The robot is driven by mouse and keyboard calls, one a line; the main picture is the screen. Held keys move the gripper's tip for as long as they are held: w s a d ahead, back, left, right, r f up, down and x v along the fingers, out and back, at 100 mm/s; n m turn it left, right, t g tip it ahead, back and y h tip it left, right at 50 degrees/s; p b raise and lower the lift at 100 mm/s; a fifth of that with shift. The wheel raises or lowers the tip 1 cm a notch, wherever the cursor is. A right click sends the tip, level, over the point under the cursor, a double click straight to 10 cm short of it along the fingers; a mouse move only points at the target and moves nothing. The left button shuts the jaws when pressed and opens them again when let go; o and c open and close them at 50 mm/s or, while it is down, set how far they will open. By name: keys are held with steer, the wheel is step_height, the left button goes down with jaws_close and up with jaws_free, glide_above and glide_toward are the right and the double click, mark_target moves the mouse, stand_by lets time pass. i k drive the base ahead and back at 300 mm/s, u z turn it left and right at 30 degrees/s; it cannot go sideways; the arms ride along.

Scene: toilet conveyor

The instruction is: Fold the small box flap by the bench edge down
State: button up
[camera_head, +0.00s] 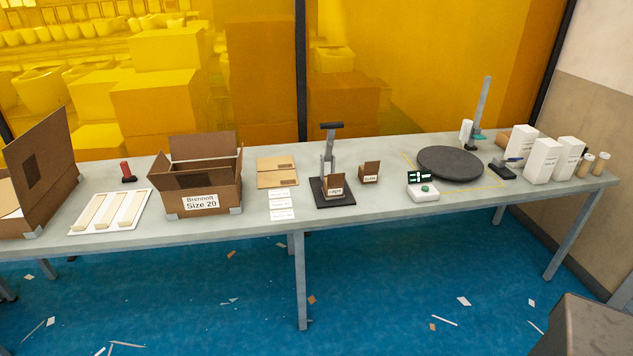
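A brown cardboard box (203,202) labelled "Size 20" stands on the bench (390,215) near its front edge. Its top is open, with a tall rear flap (203,145) upright and a smaller flap (193,180) showing at its mouth. A larger open carton (35,180) at the far left has a tall raised flap. Two little labelled cardboard boxes, one on a black stand (335,192) and one beside it (369,173), stand mid-bench with raised backs. I cannot tell which flap is meant. My gripper is not in view.
A white tray with pale strips (110,212), flat cardboard (277,172) and white labels (282,204) lie around the boxes. A dark round turntable (450,162), a small display (422,177) and white cartons (542,160) are on the right. Scraps litter the blue floor (400,290).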

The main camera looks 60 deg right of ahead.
mark_target(334, 179)
steer(key=u, duration=0.05)
steer(key=k, duration=0.25)
steer(key=u, duration=1.85)
steer(key=k, duration=1)
steer(key=z, duration=0.6)
steer(key=k, duration=0.35)
steer(key=z, duration=0.7)
steer(key=i, duration=1.15)
steer(key=z, duration=0.2)
